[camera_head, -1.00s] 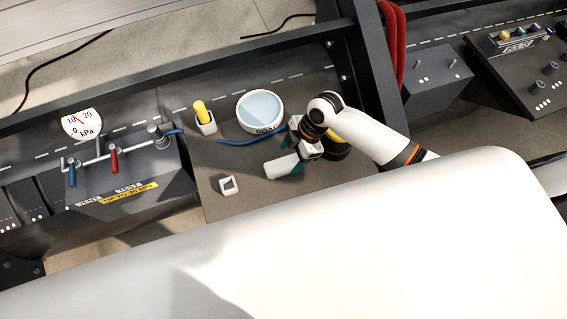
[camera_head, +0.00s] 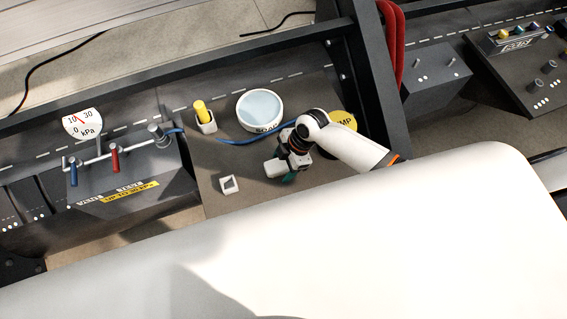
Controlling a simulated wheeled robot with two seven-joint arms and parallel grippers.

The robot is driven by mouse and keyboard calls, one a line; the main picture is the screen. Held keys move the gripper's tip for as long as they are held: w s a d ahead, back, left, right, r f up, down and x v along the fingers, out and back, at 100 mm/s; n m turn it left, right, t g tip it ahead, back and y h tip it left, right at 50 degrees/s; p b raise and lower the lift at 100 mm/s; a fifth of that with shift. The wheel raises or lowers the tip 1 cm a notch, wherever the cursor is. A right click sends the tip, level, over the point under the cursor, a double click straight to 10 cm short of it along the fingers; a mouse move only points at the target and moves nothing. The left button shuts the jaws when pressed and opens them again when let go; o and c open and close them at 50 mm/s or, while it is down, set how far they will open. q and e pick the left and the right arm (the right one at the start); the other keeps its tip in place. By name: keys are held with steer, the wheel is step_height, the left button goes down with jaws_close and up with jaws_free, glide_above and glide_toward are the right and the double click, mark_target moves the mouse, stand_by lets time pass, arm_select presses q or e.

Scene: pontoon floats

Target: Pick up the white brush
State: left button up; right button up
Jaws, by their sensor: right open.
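The white brush (camera_head: 274,169) appears to be the pale oblong block lying on the dark work surface (camera_head: 215,165), below the soap bowl. My right gripper (camera_head: 284,164) is over its right part, with the jaws open. A teal fingertip (camera_head: 288,177) shows beside the brush's lower right side. The gripper body hides the brush's right end, and I cannot tell whether the fingers touch it. My left gripper is not in view.
A white soap bowl (camera_head: 260,108) and a yellow cylinder in a white holder (camera_head: 203,115) stand behind. A blue hose (camera_head: 235,142) runs past the gripper. A yellow pump disc (camera_head: 344,121) and dark frame post (camera_head: 362,85) are right.

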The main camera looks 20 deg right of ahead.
mark_target(284, 162)
steer(key=shift+f, duration=0.15)
steer(key=shift+c, duration=0.4)
steer(key=c, duration=1.1)
step_height(284, 162, up, 10)
steer(key=shift+r, duration=0.25)
steer(key=o, duration=0.3)
steer(key=c, duration=0.3)
